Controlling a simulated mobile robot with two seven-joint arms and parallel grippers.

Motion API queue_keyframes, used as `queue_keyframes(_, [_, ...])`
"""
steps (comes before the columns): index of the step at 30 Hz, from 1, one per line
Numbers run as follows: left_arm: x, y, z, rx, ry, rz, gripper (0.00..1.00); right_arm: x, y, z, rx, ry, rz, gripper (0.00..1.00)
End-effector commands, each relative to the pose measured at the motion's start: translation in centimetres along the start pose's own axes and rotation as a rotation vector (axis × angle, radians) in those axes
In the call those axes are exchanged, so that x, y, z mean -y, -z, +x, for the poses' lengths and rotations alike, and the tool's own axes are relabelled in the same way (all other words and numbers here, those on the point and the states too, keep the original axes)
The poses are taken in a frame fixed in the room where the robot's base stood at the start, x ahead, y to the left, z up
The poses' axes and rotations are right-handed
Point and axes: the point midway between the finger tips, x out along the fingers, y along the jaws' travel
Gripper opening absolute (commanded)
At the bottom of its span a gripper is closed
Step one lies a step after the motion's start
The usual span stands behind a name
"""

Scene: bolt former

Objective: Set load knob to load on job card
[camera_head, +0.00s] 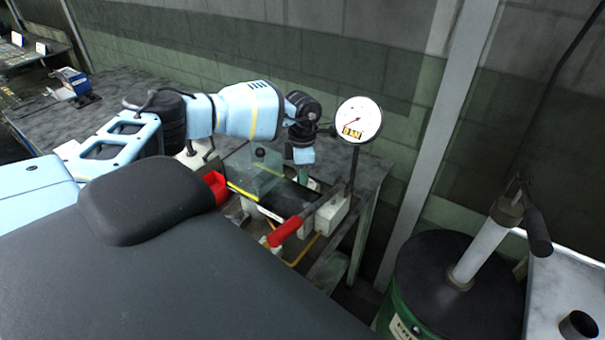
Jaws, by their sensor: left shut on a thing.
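My left arm reaches in from the left over the bench machine. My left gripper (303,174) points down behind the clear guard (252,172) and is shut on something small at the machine. That thing is mostly hidden by the gripper, so I cannot tell for sure that it is the load knob. A round white dial gauge (359,118) with a red needle and a yellow-black display stands on a post right of the gripper. Its figures are too small to read. I cannot make out a job card. My right gripper is not in view.
A red-handled lever (286,231) and a red part (215,186) sit at the machine's front. A black ball knob (259,152) shows by the guard. A green drum (440,290) with a pump stands at right. A blue device (73,83) lies on the bench at left.

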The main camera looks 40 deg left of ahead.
Motion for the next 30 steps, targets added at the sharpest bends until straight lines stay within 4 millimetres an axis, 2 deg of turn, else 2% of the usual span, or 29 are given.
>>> queue_keyframes(11, [-0.02, 0.01, -0.07, 0.011, -0.001, -0.229, 0.06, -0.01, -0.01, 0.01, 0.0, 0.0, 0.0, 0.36])
queue_keyframes(30, [-0.02, 0.06, -0.13, 0.034, -0.001, -0.831, 0.06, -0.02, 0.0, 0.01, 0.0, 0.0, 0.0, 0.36])
